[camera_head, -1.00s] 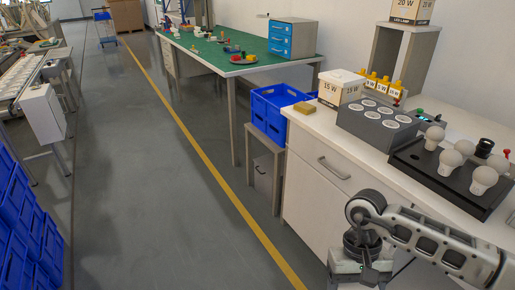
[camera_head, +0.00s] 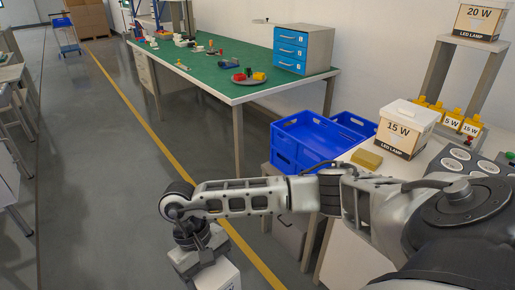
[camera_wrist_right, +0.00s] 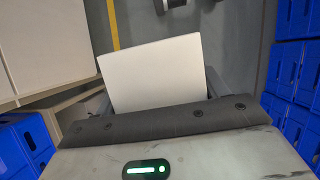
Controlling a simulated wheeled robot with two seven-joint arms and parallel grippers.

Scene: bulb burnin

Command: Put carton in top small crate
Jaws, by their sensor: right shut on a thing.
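My right gripper (camera_head: 203,262) is shut on a white carton (camera_head: 224,279) at the bottom of the head view, over the floor. The carton's blank white face (camera_wrist_right: 153,75) fills the middle of the right wrist view, between the fingers. In the head view the top small blue crate (camera_head: 283,145) stands on a lower blue crate (camera_head: 283,163), to the right of and beyond the gripper. The visible part of its inside looks empty. My right forearm hides part of the support below. My left gripper is not in view.
Another blue crate (camera_head: 362,122) stands behind. A 15 W lamp box (camera_head: 404,130) and a yellow-brown block (camera_head: 366,159) are on the white counter at right. A green-topped table (camera_head: 222,62) stands beyond.

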